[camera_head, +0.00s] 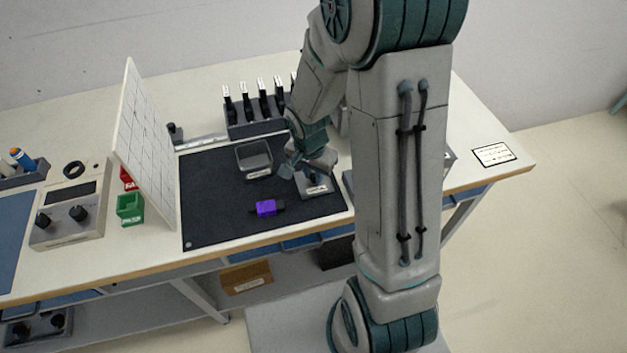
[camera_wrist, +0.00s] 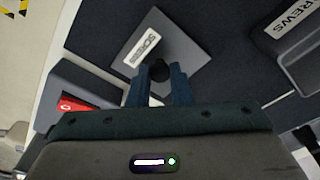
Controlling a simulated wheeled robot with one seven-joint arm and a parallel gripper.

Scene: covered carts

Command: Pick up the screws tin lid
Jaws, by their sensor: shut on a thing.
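The screws tin lid (camera_head: 318,189) is a flat grey square with a white label and a black knob. It is at the right part of the dark mat (camera_head: 215,205); I cannot tell whether it touches the mat. In the wrist view the lid (camera_wrist: 178,42) reads "SCREWS". My gripper (camera_wrist: 159,73) is shut on the lid's black knob, one finger on each side. In the head view my gripper (camera_head: 303,167) is above the lid, partly hidden by my arm. The open grey screws tin (camera_head: 254,173) stands apart to the left of the lid.
A purple and black item (camera_head: 266,208) lies on the mat's front part. A rack of black-handled tools (camera_head: 258,128) stands behind. A white gridded panel (camera_head: 143,140) rises at the mat's left. A grey box (camera_wrist: 75,88) with a red mark is near my gripper.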

